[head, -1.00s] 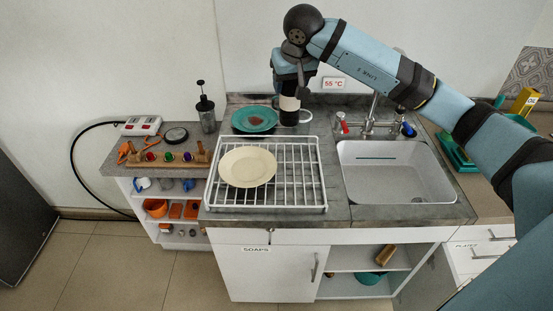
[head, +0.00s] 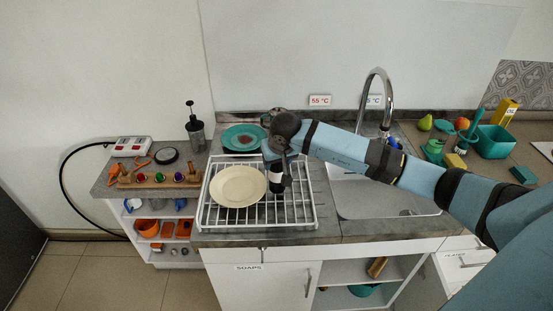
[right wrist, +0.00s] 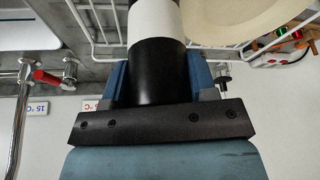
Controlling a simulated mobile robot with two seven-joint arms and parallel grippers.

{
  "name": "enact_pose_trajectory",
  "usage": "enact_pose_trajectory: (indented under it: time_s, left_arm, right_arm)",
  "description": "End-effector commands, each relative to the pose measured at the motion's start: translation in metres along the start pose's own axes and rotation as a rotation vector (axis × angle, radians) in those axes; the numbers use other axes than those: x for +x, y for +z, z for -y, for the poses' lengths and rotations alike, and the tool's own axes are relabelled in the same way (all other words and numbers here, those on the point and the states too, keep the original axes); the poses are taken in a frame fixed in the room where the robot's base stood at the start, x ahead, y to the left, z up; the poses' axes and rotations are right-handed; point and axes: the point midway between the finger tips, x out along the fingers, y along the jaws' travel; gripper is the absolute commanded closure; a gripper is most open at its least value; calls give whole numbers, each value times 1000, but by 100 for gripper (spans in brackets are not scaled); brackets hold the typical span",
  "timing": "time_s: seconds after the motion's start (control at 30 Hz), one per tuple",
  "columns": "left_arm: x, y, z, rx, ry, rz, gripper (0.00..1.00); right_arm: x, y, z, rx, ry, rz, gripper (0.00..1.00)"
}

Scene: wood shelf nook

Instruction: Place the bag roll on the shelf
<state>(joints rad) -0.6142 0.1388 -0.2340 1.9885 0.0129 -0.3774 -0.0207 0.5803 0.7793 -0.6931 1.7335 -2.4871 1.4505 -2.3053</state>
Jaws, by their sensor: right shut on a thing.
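The bag roll (head: 276,181) is a black cylinder with a white band. My right gripper (head: 277,160) is shut on it and holds it upright over the right part of the white wire rack, just right of the cream plate. In the right wrist view the roll (right wrist: 157,70) sits between the blue fingers (right wrist: 155,82). Whether its lower end touches the rack is unclear. A low white shelf unit (head: 143,247) stands at the left, and open shelves (head: 345,276) show under the sink. My left gripper is not in view.
The cream plate (head: 238,186) lies on the wire rack (head: 215,222). A teal plate (head: 243,138) is behind it. A wooden holder with coloured pieces (head: 158,180), a black plunger jar (head: 196,130) and a power strip (head: 131,146) stand on the left counter. The sink (head: 380,205) is right.

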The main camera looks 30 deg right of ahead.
Motion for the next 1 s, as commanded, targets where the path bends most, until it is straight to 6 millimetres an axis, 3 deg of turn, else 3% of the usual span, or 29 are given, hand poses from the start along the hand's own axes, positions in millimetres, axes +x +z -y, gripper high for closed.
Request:
enact_pose_trajectory:
  time_s: [0.37, 0.4, 0.5, 0.83, 1.0]
  left_arm:
    - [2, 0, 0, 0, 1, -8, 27]
    - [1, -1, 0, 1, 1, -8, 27]
    - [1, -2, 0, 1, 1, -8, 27]
    - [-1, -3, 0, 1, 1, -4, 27]
    - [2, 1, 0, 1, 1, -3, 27]
  right_arm:
    - [6, 2, 0, 0, -1, -3, 75]
    - [5, 2, 0, 0, -1, -2, 43]
    - [4, 2, 0, 0, -1, -2, 22]
    - [1, 0, 0, 0, -2, -1, 22]
    - [-20, -1, 0, -1, -2, -6, 22]
